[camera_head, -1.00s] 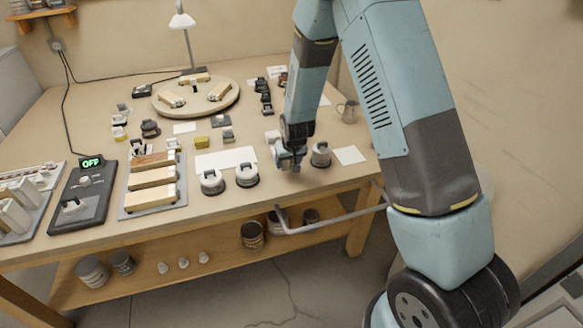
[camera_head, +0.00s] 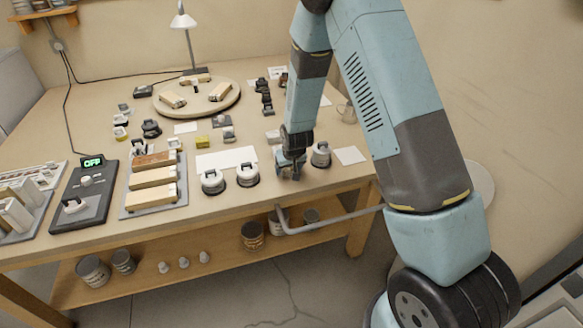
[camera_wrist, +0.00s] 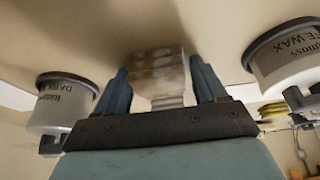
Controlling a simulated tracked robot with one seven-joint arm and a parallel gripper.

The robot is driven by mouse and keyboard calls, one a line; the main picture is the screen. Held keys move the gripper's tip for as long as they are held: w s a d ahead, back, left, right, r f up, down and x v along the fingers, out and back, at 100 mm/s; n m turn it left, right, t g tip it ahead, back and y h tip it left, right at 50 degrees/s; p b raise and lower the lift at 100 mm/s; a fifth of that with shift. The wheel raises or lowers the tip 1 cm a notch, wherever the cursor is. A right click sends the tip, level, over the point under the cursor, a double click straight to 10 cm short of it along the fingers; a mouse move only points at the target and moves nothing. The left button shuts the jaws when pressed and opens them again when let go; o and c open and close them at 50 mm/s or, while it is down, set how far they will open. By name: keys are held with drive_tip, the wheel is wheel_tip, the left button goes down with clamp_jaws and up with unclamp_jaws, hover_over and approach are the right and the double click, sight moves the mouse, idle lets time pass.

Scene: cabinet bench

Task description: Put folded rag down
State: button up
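The folded rag (camera_wrist: 160,75), pale with beige and grey stripes, is between the two fingers of my gripper (camera_wrist: 160,85) in the wrist view. The fingers stand wide apart, one against each side of it. In the head view my gripper (camera_head: 290,165) points down low over the front right of the bench (camera_head: 225,212), between two round tins. The rag is hardly visible there. Whether its underside touches the bench top is unclear.
One tin (camera_head: 247,175) stands left of my gripper and another (camera_head: 321,155) right, both close. A white sheet (camera_head: 226,159) lies behind the left tins. A white card (camera_head: 350,155) lies farther right. The front rail (camera_head: 335,222) runs below the bench edge.

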drive_tip(key=shift+o, duration=0.8)
drive_tip(key=shift+s+d+f, duration=0.15)
drive_tip(key=shift+d+f, duration=0.05)
drive_tip(key=shift+f, duration=0.1)
drive_tip(key=shift+o, duration=0.2)
drive_tip(key=shift+d, duration=0.2)
drive_tip(key=shift+r, duration=0.35)
drive_tip(key=a+v, duration=0.1)
drive_tip(key=v, duration=1)
drive_tip(key=shift+d+r, duration=0.25)
drive_tip(key=shift+r, duration=0.25)
drive_tip(key=shift+r, duration=0.1)
